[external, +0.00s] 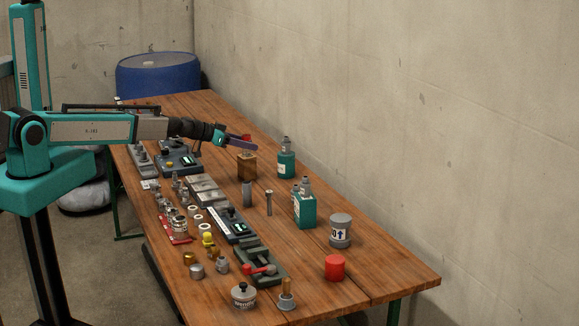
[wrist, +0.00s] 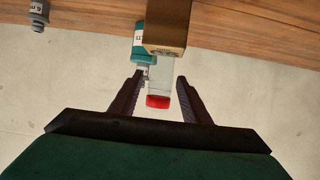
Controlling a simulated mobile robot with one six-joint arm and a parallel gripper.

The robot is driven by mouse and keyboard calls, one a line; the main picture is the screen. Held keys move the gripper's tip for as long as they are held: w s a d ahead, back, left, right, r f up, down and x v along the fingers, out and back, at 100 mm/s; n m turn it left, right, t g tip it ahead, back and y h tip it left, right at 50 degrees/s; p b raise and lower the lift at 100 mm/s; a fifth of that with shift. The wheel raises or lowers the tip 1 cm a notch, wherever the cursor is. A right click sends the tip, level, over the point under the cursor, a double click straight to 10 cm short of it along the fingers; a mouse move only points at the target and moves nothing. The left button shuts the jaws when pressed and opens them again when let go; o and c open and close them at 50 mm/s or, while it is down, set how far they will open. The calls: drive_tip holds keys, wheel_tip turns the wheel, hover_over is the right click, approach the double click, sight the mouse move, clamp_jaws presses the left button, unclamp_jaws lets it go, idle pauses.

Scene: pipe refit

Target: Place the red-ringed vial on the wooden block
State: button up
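The wooden block (external: 247,168) stands on the table below my gripper. In the wrist view, which is upside down, the block (wrist: 166,38) is at the top. The clear vial (wrist: 160,76) with its red ring (wrist: 158,102) appears to stand upright on the block, its base end meeting the block's edge in the picture. My gripper (wrist: 160,76) is open, with one finger on each side of the vial and gaps visible between. In the external view my gripper (external: 242,141) is just above the block; a bit of red shows behind a finger, and the rest of the vial is mostly hidden.
A teal bottle (external: 286,163) stands close behind the block; it also shows in the wrist view (wrist: 143,50). Another teal bottle (external: 304,208), a grey canister (external: 340,230) and a red cylinder (external: 335,267) stand nearer. Fittings and fixtures crowd the table's left side.

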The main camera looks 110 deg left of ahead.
drive_tip(key=shift+r+p, duration=0.2)
drive_tip(key=shift+p, duration=0.1)
drive_tip(key=b+v, duration=0.3)
drive_tip(key=v, duration=0.9)
idle(0.6)
idle(0.8)
